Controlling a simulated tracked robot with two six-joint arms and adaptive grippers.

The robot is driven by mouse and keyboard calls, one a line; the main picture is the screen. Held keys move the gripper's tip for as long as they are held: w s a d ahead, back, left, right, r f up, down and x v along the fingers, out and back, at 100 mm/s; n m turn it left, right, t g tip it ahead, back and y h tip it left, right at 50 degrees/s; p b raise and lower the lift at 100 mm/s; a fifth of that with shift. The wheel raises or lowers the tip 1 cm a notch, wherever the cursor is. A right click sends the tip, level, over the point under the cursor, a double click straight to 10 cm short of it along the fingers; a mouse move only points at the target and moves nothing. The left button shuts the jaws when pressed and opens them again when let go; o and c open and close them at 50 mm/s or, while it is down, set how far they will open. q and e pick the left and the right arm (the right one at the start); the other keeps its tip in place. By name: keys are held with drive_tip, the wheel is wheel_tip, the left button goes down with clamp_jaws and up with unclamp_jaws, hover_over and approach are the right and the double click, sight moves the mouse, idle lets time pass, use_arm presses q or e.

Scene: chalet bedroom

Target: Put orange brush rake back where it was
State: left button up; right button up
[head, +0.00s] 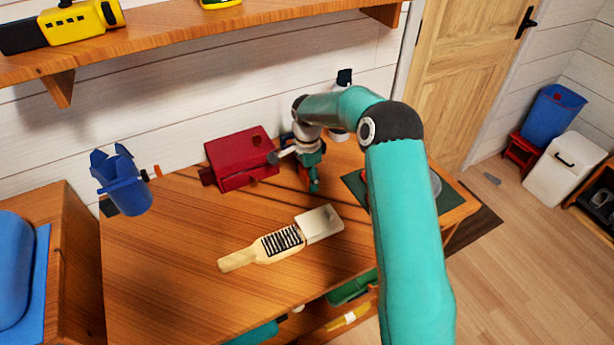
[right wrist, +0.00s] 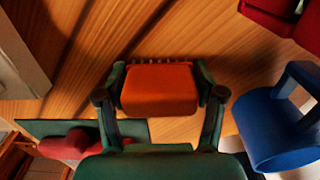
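The orange brush rake (right wrist: 157,90) is between the two dark green fingers of my right gripper (right wrist: 160,85), which touch its sides. Its short bristles show along its upper edge in the right wrist view, over the wood tabletop. In the head view my right gripper (head: 312,178) points down near the back of the table, right of the red box (head: 240,158). There the brush is mostly hidden by the gripper. Whether it touches the table I cannot tell. My left gripper is not in view.
A wooden brush (head: 282,241) and white scoop-like piece (head: 320,223) lie at the table's front. A blue container (head: 124,183) stands at the left. A blue mug (right wrist: 280,128) is close to the right gripper. A shelf (head: 200,38) overhangs the back. The left-middle tabletop is clear.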

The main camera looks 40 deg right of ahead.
drive_tip(key=shift+o, duration=1)
drive_tip(key=shift+r, duration=0.1)
wheel_tip(320, 180, up, 12)
drive_tip(key=shift+r, duration=0.1)
drive_tip(key=shift+s, duration=0.1)
